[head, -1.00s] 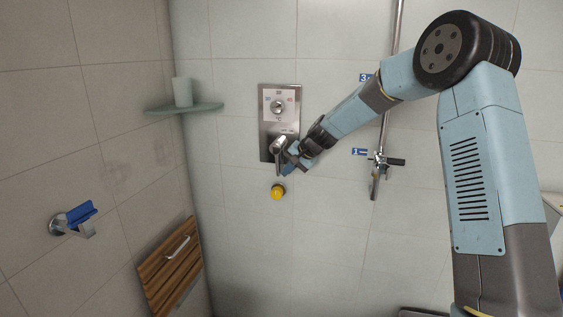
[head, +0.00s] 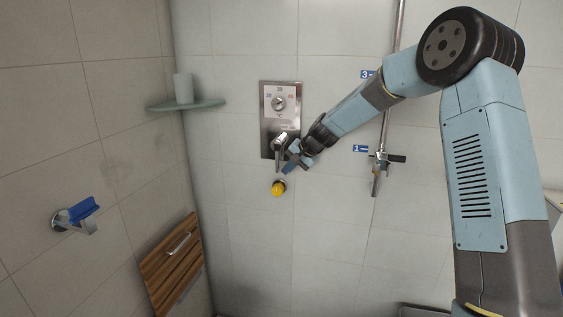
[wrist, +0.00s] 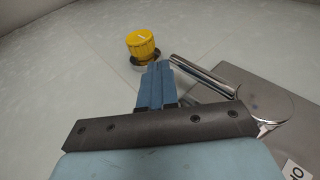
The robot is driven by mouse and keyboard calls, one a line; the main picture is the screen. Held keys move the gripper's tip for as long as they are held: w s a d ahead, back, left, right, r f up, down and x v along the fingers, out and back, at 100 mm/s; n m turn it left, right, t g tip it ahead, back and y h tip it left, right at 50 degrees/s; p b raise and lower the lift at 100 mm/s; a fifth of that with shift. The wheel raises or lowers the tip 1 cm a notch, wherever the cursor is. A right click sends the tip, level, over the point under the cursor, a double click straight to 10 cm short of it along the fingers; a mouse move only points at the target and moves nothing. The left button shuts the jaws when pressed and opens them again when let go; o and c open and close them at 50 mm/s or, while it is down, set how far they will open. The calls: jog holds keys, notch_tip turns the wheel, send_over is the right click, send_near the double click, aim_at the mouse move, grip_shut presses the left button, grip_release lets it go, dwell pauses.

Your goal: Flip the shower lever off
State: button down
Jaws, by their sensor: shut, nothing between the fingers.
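The shower lever (head: 280,146) is a chrome handle low on a steel panel (head: 268,128) on the back wall. In the head view it points downward and slightly left. In the wrist view the lever (wrist: 204,78) runs from its round hub toward the fingertips. My gripper (head: 289,166) is at the lever's lower right, with its blue fingers shut and empty. In the wrist view my gripper (wrist: 157,72) lies just beside the lever's free end. I cannot tell whether they touch.
A yellow knob (head: 278,188) sticks out below the panel, close to my fingertips; it also shows in the wrist view (wrist: 140,43). A shower rail (head: 387,110) stands to the right. A corner shelf (head: 190,104) with a cup and a folded wooden seat (head: 170,262) are left.

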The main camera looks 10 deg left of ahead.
jog(key=s+d, duration=0.4)
jog(key=d, duration=0.8)
jog(key=shift+s+d, duration=0.2)
jog(key=shift+d, duration=0.05)
jog(key=s+d+r+n+h, duration=0.1)
jog(key=s+d+r+h, duration=0.2)
jog(key=s, duration=0.4)
jog(key=s+d+r+n, duration=0.1)
jog(key=s+d+r, duration=0.3)
jog(key=s+r, duration=0.15)
jog(key=s+d+r+h, duration=0.2)
jog(key=s+d+r, duration=0.1)
jog(key=s, duration=0.4)
jog(key=s+d+r+t+h, duration=0.1)
jog(key=s+d, duration=0.4)
jog(key=s, duration=0.4)
jog(key=s+d+r+t+h, duration=0.1)
jog(key=s+d, duration=0.4)
jog(key=s, duration=0.5)
jog(key=shift+s+d, duration=0.2)
jog(key=shift+d, duration=0.15)
jog(key=c, duration=1.8)
grip_release()
